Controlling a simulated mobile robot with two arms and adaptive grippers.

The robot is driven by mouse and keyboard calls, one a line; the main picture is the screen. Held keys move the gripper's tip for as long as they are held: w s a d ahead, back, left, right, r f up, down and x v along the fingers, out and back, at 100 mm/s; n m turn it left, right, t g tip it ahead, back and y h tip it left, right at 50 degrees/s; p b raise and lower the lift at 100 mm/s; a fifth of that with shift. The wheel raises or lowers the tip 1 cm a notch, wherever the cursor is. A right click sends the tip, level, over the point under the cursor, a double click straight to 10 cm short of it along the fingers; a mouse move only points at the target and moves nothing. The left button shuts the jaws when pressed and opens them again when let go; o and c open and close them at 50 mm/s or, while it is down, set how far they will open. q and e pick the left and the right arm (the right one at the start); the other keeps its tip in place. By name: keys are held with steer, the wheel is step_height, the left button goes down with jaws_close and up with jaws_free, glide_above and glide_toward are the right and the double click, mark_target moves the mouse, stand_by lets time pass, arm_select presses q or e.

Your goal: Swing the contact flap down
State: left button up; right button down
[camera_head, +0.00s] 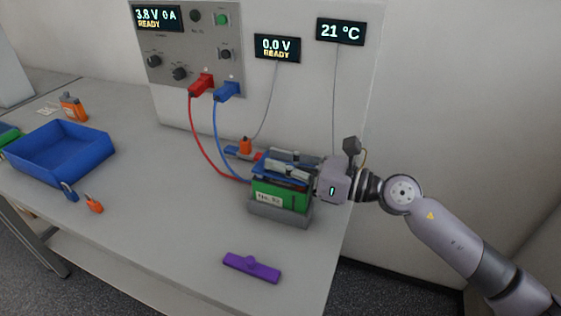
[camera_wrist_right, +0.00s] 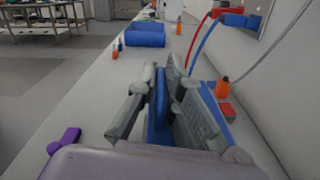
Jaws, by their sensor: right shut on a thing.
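The green battery block (camera_head: 293,201) with a white label sits in a grey cradle (camera_head: 279,213) on the bench. A blue plate, apparently the contact flap (camera_head: 262,165), is at the top of the battery. My right gripper (camera_head: 284,162) reaches in from the right over the battery. In the right wrist view, its fingers (camera_wrist_right: 158,100) stand on either side of the upright-looking blue plate (camera_wrist_right: 160,92) and are shut on it. The fingers hide part of the plate and its hinge. My left gripper is not in view.
The cycler panel (camera_head: 173,52) stands behind, with red (camera_head: 202,84) and blue (camera_head: 227,91) plugs and hanging cables. A purple object (camera_head: 251,266) lies in front. A blue bin (camera_head: 60,150) and padlocks (camera_head: 93,204) are left.

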steer(key=shift+s+f, duration=0.1)
steer(key=shift+f, duration=0.15)
steer(key=c, duration=1.7)
jaws_free()
steer(key=shift+r, duration=0.1)
steer(key=shift+s+d, duration=0.1)
steer(key=shift+d, duration=0.4)
steer(key=shift+v, duration=5.55)
steer(key=shift+a+r, duration=0.15)
steer(key=shift+r, duration=0.05)
